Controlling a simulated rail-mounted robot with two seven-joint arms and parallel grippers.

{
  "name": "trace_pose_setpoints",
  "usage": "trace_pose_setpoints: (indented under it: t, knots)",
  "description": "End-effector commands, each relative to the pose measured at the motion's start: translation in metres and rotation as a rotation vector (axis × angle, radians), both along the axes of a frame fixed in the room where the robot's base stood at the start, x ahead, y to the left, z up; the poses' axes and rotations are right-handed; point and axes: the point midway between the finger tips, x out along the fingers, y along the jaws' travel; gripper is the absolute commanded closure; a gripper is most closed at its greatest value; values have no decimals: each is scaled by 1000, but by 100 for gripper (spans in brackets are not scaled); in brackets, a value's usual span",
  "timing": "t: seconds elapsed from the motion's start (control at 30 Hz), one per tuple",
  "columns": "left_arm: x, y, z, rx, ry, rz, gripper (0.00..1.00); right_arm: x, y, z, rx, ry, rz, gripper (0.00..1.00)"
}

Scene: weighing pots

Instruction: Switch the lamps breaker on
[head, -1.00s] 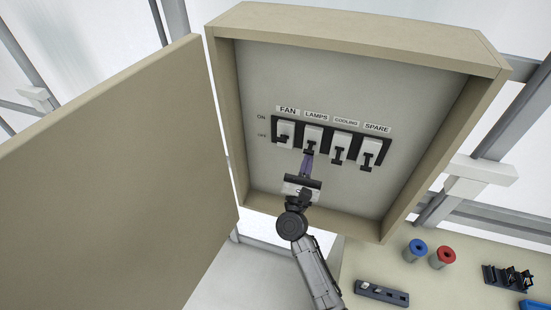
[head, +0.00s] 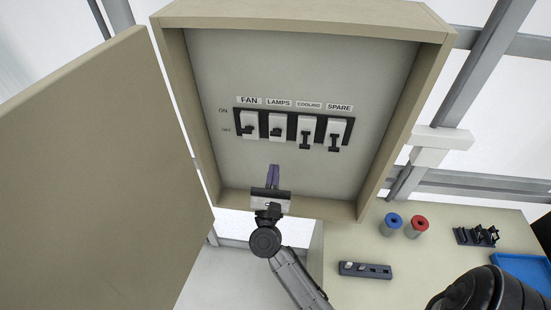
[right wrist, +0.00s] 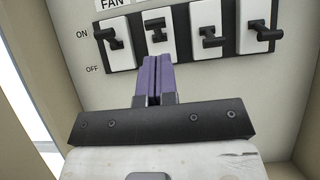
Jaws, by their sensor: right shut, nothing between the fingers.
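The lamps breaker (head: 277,121) is second from the left in a row of switches inside the open cabinet. Its black lever sits high, level with the fan breaker's (head: 248,119), while the cooling (head: 307,127) and spare (head: 337,128) levers hang lower. The lamps breaker also shows in the right wrist view (right wrist: 157,45), its lower part behind my fingertips. My right gripper (head: 273,168) is shut and empty, with purple fingertips below the lamps breaker and apart from it in the head view. My left gripper is not in view.
The cabinet door (head: 95,170) stands open at the left. The cabinet's side walls and bottom edge (head: 320,207) frame the switches.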

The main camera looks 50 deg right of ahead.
Motion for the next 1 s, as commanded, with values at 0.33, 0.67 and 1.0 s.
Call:
trace_pose_setpoints:
  t: [0.33, 0.67, 1.0]
  knots:
    - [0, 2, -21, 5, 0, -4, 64, -26, 40, -34, 0, 0, 1, 100]
    - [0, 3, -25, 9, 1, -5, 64, -34, 52, -41, 0, -1, 1, 100]
    - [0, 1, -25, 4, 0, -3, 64, -34, 52, -41, 0, -1, 1, 100]
